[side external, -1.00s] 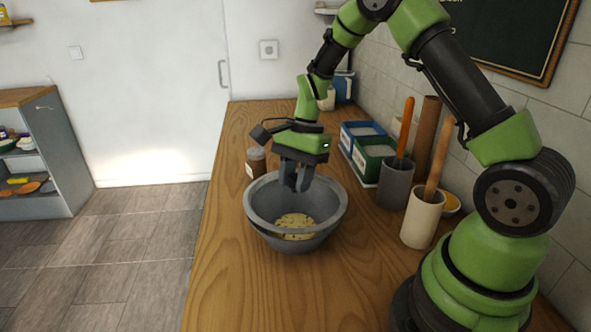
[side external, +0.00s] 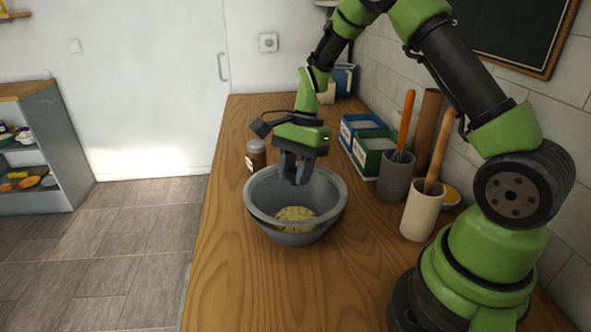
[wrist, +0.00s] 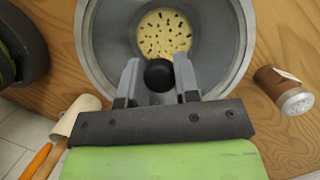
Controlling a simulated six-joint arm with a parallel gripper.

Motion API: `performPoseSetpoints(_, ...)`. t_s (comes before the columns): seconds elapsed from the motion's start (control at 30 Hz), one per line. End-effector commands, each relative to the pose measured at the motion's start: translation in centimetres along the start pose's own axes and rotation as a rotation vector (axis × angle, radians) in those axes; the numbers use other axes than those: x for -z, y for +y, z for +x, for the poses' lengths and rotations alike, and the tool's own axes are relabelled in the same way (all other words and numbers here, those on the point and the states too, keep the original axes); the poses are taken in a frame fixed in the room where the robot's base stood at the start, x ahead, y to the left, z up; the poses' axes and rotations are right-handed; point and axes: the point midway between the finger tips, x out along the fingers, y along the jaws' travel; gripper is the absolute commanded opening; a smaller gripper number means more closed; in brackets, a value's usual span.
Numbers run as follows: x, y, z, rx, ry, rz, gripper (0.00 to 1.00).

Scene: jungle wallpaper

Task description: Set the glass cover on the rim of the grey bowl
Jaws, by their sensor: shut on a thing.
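The grey bowl (side external: 258,218) stands on the wooden counter with pale, dark-specked dough (side external: 296,220) in it. My gripper (side external: 296,178) points down over the bowl at about rim height. In the wrist view my gripper (wrist: 158,70) is shut on the round black knob (wrist: 159,76) of the glass cover, above the bowl (wrist: 236,40). The clear glass itself is hard to make out, and I cannot tell whether its edge touches the rim.
A brown jar (side external: 256,155) stands close behind the bowl. To the right are blue and green boxes (side external: 371,150), a grey pot (side external: 394,178) and a cream pot (side external: 422,212) with wooden-handled tools. The front left of the counter (side external: 222,285) is clear.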

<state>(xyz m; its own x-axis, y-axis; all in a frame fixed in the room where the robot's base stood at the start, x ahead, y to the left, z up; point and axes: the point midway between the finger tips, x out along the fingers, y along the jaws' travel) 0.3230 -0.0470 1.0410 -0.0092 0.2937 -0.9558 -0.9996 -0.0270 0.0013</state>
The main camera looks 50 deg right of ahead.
Motion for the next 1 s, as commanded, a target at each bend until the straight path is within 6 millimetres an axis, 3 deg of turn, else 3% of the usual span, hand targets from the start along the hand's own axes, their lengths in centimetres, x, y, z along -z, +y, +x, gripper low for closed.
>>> performPoseSetpoints(1.0, 0.5, 0.0, 1.5, 0.001, 0.000, 0.000, 0.00)
